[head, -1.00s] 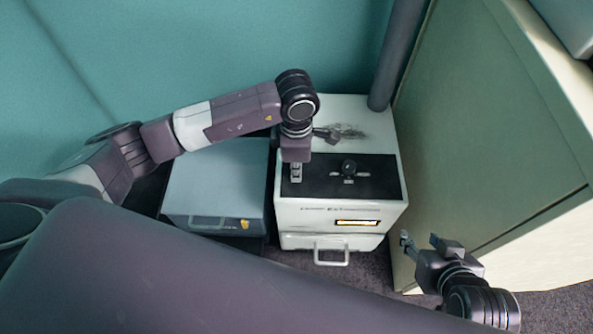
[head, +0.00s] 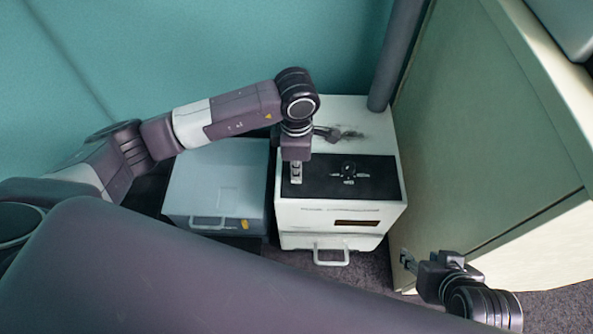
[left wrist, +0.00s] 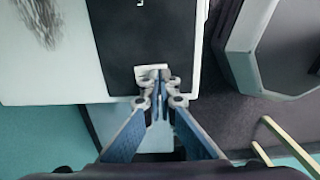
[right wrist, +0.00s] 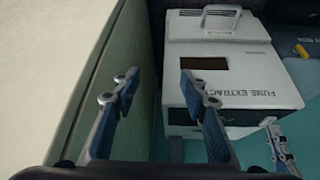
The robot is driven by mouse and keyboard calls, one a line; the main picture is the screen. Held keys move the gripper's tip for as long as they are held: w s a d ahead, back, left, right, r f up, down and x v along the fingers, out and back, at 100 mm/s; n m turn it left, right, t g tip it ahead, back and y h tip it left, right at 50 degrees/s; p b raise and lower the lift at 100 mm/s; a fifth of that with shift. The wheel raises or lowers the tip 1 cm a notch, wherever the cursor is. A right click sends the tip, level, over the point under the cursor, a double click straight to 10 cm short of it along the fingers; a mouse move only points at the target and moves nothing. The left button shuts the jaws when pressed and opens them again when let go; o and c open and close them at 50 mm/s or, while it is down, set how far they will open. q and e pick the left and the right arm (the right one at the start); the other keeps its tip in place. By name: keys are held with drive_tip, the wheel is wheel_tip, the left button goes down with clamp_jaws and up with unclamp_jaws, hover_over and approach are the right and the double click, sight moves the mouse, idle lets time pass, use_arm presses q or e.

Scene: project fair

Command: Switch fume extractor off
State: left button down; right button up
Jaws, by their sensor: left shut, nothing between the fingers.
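The fume extractor (head: 342,219) is a white box with a black top panel, a knob (head: 349,172) and a front handle. Its front display (head: 357,223) is dark. My left gripper (head: 296,176) is shut and points down at the switch at the panel's left end. In the left wrist view its fingertips (left wrist: 158,76) are together at the pale switch plate (left wrist: 150,69) and partly hide it. My right gripper (head: 420,262) is open and empty, to the right of the extractor. In the right wrist view its fingers (right wrist: 157,82) are apart, with the extractor (right wrist: 235,97) beyond.
A grey box (head: 215,184) with a handle stands close to the extractor's left. A dark pipe (head: 398,55) rises behind it. A large pale green cabinet (head: 480,130) stands at the right, close to my right gripper. Carpet shows in front.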

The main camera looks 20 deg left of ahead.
use_arm(q)
drive_tip(key=shift+r+p, duration=0.4)
drive_tip(key=shift+r, duration=0.25)
drive_tip(key=shift+r+p, duration=0.35)
drive_tip(key=shift+r, duration=0.15)
drive_tip(key=shift+r+p, duration=0.6)
drive_tip(key=shift+r, duration=0.55)
drive_tip(key=shift+r+p, duration=0.6)
drive_tip(key=shift+r, duration=0.1)
use_arm(e)
drive_tip(key=s+f+g, duration=0.1)
drive_tip(key=s+d+f+g, duration=0.1)
drive_tip(key=s, duration=0.1)
drive_tip(key=s+f, duration=0.1)
drive_tip(key=shift+s+d+f+g+h, duration=0.1)
drive_tip(key=shift+s+d+g+h, duration=0.05)
drive_tip(key=shift+s+g+h, duration=0.2)
use_arm(q)
drive_tip(key=shift+d, duration=0.1)
